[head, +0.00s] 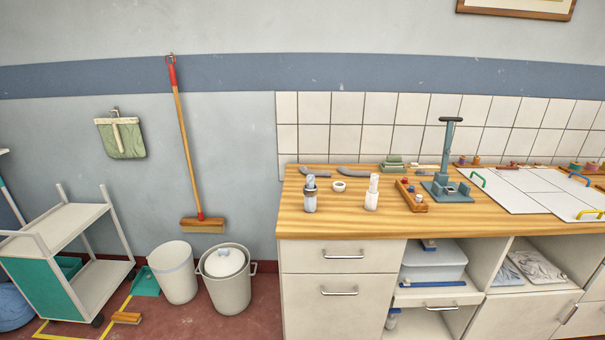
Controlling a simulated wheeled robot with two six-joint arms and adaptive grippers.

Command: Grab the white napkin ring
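A small white ring (339,186), which looks like the napkin ring, lies flat on the wooden counter (330,222), toward its left part. It sits between a grey-and-white bottle (310,196) on its left and a white bottle (372,194) on its right. Grey curved objects (353,172) lie just behind it. Neither of my grippers shows in the head view.
A wooden block with small coloured items (411,197) and a blue-grey stand with a lever (447,178) are to the right. White boards with coloured handles (520,190) lie farther right. The front left counter is clear. Bins (228,290) and a trolley (62,225) stand left.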

